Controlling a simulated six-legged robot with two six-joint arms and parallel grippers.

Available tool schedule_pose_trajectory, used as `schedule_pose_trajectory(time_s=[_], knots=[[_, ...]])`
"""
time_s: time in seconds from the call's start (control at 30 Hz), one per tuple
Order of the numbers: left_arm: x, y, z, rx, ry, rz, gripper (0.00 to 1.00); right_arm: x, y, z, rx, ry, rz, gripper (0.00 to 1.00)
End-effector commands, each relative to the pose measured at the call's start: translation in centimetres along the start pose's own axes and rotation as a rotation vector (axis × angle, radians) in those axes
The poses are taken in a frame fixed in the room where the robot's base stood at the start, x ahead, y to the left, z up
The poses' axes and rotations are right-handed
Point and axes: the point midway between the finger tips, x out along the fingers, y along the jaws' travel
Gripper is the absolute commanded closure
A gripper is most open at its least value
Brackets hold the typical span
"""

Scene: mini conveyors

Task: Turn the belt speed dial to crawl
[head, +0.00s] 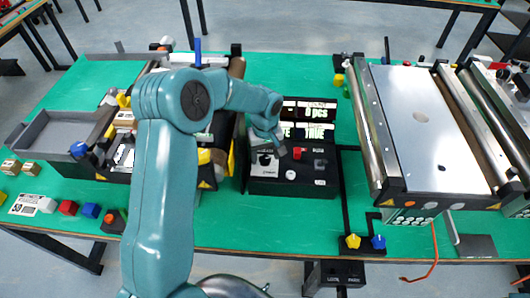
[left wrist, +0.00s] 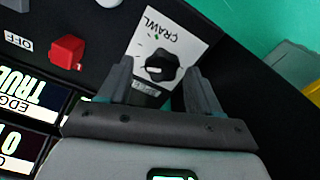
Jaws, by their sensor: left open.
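The belt speed dial (left wrist: 160,64) is a black knob on a white plate marked CRAWL, on a black control box (head: 292,188). In the left wrist view a pale mark on the knob points toward the left finger, and a small green mark lies by the word CRAWL. My left gripper (left wrist: 158,82) is open, its fingers on either side of the knob's near edge; I cannot tell whether they touch it. In the head view my left gripper (head: 272,147) is over the box's left part and partly hides the dial. My right gripper is not in view.
A red switch (left wrist: 67,51) marked OFF is beside the dial plate. Displays (head: 308,112) reading 0 pcs and TRUE stand behind the box. A wide conveyor (head: 425,125) is at the right, another machine with a grey tray (head: 60,143) at the left. The green table front is partly clear.

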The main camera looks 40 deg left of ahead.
Motion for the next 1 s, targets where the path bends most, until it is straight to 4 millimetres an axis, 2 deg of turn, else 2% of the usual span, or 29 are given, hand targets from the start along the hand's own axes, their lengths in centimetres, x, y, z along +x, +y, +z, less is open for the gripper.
schedule_pose_trajectory(time_s=[0.13, 0.3, 0.67, 1.0], knots=[[0.0, 0.0, 0.0, -0.001, 0.000, 0.000, 0.36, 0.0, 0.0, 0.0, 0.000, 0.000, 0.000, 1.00], [0.0, 0.0, 0.0, -0.001, 0.000, 0.000, 0.92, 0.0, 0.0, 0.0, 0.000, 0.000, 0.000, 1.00], [0.1, 0.0, 0.0, 0.037, 0.001, 0.001, 0.92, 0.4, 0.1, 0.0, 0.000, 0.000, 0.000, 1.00], [0.2, 0.1, 0.0, 0.263, 0.002, 0.001, 0.92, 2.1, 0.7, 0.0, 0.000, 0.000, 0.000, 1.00]])
